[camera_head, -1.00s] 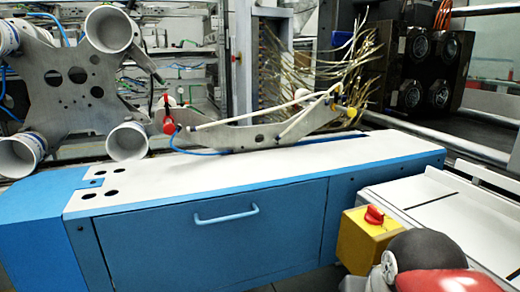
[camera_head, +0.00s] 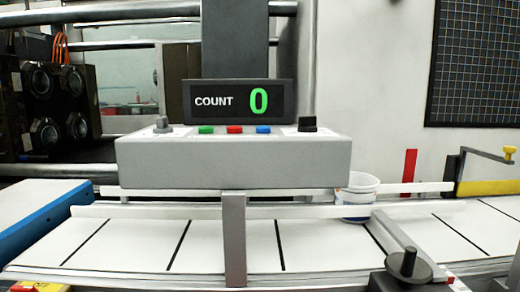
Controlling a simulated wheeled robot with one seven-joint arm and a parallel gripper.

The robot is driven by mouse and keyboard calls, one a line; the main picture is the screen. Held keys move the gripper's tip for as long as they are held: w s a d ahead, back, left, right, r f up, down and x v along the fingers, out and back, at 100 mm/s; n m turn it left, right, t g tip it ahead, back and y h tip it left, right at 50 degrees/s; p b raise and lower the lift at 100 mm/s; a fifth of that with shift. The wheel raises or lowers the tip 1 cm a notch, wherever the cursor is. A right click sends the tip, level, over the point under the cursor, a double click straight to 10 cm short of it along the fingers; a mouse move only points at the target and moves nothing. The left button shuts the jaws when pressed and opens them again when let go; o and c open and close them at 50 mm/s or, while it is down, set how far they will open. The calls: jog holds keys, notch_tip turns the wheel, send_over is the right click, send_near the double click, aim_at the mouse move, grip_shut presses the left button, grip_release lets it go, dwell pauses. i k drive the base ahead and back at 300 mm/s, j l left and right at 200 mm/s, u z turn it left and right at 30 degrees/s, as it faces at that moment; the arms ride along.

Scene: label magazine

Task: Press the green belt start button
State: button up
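The green button (camera_head: 206,129) sits on the sloped top of a grey control box (camera_head: 235,164), left of a red button (camera_head: 235,129) and a blue button (camera_head: 263,129). The box stands on a grey post above a white conveyor belt (camera_head: 330,245). A black display (camera_head: 240,101) behind the buttons reads COUNT 0 in white and green. My gripper is not in view, so its state and its distance from the button do not show.
Dark knobs stand on the box top at left (camera_head: 162,125) and right (camera_head: 307,125). A white cup (camera_head: 357,196) stands on the belt, right of the box. A black round knob (camera_head: 408,265) rises at the front right. A yellow-handled bracket (camera_head: 490,187) is at far right.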

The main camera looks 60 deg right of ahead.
aim_at(205, 129)
jog(key=z, duration=1.75)
